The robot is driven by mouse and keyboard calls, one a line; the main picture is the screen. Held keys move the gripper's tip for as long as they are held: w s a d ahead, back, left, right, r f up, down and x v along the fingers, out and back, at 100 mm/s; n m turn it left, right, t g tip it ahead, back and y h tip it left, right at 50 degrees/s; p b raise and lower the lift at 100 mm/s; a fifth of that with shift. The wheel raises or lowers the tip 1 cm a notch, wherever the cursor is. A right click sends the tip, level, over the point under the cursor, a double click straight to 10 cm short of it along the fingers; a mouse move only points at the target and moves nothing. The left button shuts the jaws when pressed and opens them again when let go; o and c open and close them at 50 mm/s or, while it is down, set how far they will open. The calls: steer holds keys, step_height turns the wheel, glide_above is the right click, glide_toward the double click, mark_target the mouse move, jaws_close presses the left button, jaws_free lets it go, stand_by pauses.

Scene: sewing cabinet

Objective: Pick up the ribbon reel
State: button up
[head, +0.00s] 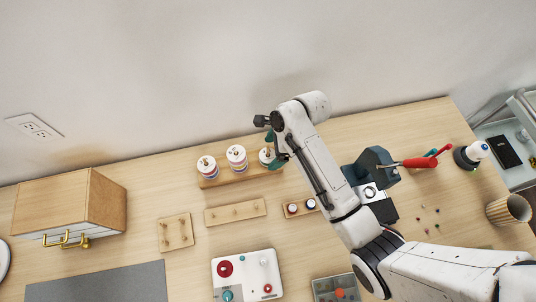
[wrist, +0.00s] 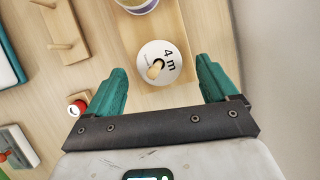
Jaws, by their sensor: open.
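Three reels stand on pegs on a long wooden rack (head: 225,180) near the wall. The rightmost ribbon reel (head: 265,157) is partly hidden by my gripper (head: 276,150). In the wrist view this reel (wrist: 168,56) shows a white top marked "4 m", with a wooden peg through its middle. My gripper (wrist: 160,68) is open, its teal fingers on either side of the reel's near part, with gaps to it. I cannot tell their height against the reel. The middle reel (head: 237,155) and the left reel (head: 207,165) stand beside it.
Small pegged wooden blocks (head: 235,212) lie in front of the rack. A small block with red and white pieces (head: 300,207) is near my arm. The wall is close behind.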

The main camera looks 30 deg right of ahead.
mark_target(270, 154)
steer(key=shift+x, duration=1)
steer(key=c, duration=1.1)
steer(key=shift+r, duration=0.1)
step_height(270, 154, up, 18)
steer(key=shift+f+p, duration=0.1)
steer(key=shift+p, duration=0.6)
steer(key=shift+w, duration=0.1)
